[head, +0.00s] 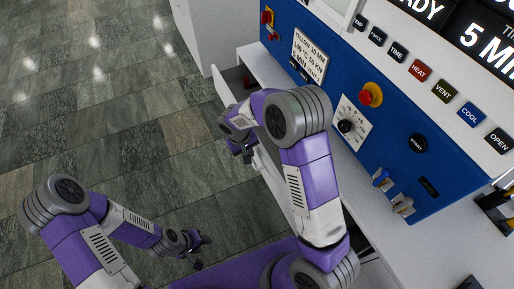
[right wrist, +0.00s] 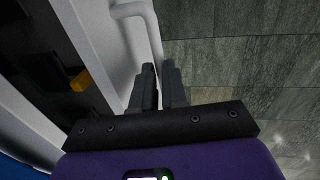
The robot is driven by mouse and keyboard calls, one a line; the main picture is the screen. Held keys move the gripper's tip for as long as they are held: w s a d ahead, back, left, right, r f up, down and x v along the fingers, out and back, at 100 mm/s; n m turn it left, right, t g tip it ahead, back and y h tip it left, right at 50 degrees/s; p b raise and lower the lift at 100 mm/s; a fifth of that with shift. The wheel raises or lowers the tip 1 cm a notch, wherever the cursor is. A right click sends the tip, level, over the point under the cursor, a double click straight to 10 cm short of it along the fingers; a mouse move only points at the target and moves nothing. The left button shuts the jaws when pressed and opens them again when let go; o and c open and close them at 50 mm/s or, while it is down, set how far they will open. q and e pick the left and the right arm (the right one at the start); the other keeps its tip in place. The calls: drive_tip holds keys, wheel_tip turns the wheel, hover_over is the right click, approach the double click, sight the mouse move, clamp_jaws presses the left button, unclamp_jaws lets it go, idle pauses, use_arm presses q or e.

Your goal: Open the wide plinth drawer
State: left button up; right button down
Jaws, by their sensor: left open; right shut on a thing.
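The wide plinth drawer (head: 224,87) stands out from the white bench, its pale front partly hidden by my right arm. In the right wrist view, its pale wall (right wrist: 88,38) and dark inside show on the left. My right gripper (right wrist: 157,80) is shut on the white bar handle (right wrist: 150,28) at the drawer's front; in the head view its fingers (head: 246,152) are partly hidden by the arm. My left gripper (head: 203,241) is open and empty, low over the floor and apart from the drawer.
The blue press panel (head: 400,160) with buttons and a red knob (head: 371,94) stands above the white bench top (head: 350,190). A yellow thing (right wrist: 79,81) lies inside the drawer. The tiled floor (head: 100,120) in front is clear.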

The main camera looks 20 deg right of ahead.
drive_tip(key=c, duration=1.2)
unclamp_jaws()
drive_tip(key=shift+o, duration=0.2)
wheel_tip(320, 180, up, 8)
drive_tip(key=a+p, duration=0.1)
drive_tip(key=p, duration=0.1)
drive_tip(key=shift+a+f+p, duration=0.2)
drive_tip(key=shift+f+p, duration=0.05)
drive_tip(key=shift+p, duration=0.05)
